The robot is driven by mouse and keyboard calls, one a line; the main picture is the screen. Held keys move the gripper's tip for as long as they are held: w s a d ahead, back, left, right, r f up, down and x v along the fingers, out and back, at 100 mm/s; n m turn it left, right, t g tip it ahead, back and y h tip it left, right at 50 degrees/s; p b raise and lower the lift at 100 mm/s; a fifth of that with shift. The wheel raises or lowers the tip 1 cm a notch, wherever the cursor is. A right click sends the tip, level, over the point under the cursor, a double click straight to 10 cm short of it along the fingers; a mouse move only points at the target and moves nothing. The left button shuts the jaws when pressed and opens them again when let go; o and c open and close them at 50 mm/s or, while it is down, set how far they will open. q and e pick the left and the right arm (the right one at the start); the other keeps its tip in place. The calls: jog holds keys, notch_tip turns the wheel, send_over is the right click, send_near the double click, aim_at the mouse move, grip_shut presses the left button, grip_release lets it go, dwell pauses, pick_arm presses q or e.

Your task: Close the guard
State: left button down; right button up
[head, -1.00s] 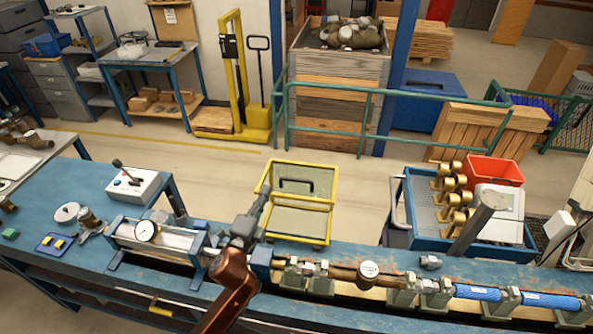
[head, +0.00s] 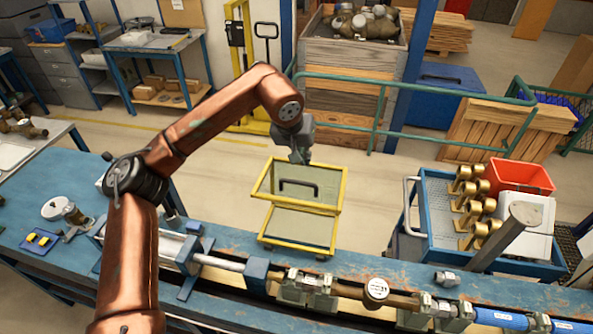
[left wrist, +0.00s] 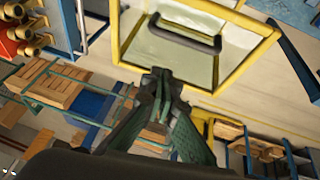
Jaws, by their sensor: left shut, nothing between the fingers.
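The guard (head: 263,225) is a yellow frame with clear panels and a black handle (head: 298,185). It stands raised at the rear edge of the bench, open, away from the test line. It also shows in the left wrist view (left wrist: 247,63), with its handle (left wrist: 187,36) near the top. My left gripper (head: 300,158) is shut and empty, pointing down at the guard's upper far edge. In the left wrist view its fingertips (left wrist: 156,78) are close to the yellow frame; I cannot tell whether they touch. My right gripper is not in view.
The blue bench (head: 50,205) carries a pipe line with a round gauge (head: 376,289) and blue pipe sections. A blue trolley (head: 430,225) with brass fittings and a red bin (head: 520,176) stands at right. A green railing (head: 375,110) and wooden crate lie behind the guard.

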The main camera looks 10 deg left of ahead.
pick_arm(q)
jog(key=a+r+y, duration=0.1)
jog(key=a+r, duration=0.1)
jog(key=a, duration=0.1)
jog(key=p, duration=0.1)
send_over(294, 188)
jog(key=w, duration=0.4)
notch_tip(294, 188, down, 9)
jog(key=shift+f, duration=0.15)
jog(key=s+p, duration=0.1)
jog(key=s, duration=0.2)
jog(key=shift+s, duration=0.45)
jog(key=shift+f, duration=0.1)
jog(key=shift+d, duration=0.1)
